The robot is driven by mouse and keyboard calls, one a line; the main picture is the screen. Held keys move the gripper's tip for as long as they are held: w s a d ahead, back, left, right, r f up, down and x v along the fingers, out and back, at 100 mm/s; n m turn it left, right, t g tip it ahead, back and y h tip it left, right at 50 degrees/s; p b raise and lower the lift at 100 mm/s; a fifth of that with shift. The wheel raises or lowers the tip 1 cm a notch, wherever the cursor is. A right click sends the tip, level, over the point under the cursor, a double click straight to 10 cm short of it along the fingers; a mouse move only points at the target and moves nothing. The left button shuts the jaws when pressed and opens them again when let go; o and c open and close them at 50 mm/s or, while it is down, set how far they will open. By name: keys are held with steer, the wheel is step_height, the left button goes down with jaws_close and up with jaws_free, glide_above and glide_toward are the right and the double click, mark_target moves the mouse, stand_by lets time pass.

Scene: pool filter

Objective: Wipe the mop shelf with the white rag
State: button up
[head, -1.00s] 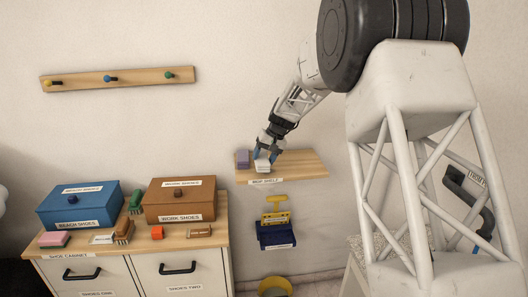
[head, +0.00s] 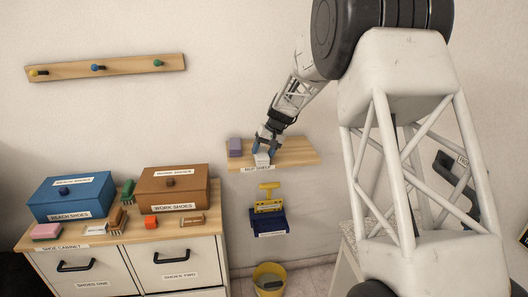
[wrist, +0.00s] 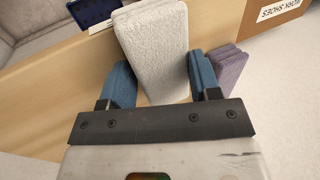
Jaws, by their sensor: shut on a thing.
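The mop shelf (head: 300,155) is a light wooden board on the wall, with a "MOP SHELF" label on its front edge; it also shows in the wrist view (wrist: 60,90). My gripper (head: 266,148) is over the left half of the shelf. Its blue fingers (wrist: 157,85) stand on either side of the white rag (wrist: 155,45), a thick, rough white block, and are shut on it. In the head view the white rag (head: 262,159) is at the shelf's front edge, just above the label. I cannot tell whether it touches the board.
A purple block (head: 235,147) sits on the shelf's left end, close beside my gripper. The shoe cabinet (head: 120,238) with boxes and brushes is at left. The shelf's right half is clear.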

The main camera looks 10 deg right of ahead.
steer(key=shift+a, duration=1.2)
steer(key=shift+a+r, duration=0.1)
steer(key=shift+a, duration=0.1)
steer(key=shift+r, duration=3.8)
steer(key=shift+w+d+f+h, duration=0.2)
steer(key=shift+w+d+f, duration=0.1)
steer(key=shift+w+d, duration=0.35)
steer(key=shift+w+d+f+h, duration=0.25)
steer(key=shift+w+d, duration=0.15)
steer(key=shift+d, duration=0.35)
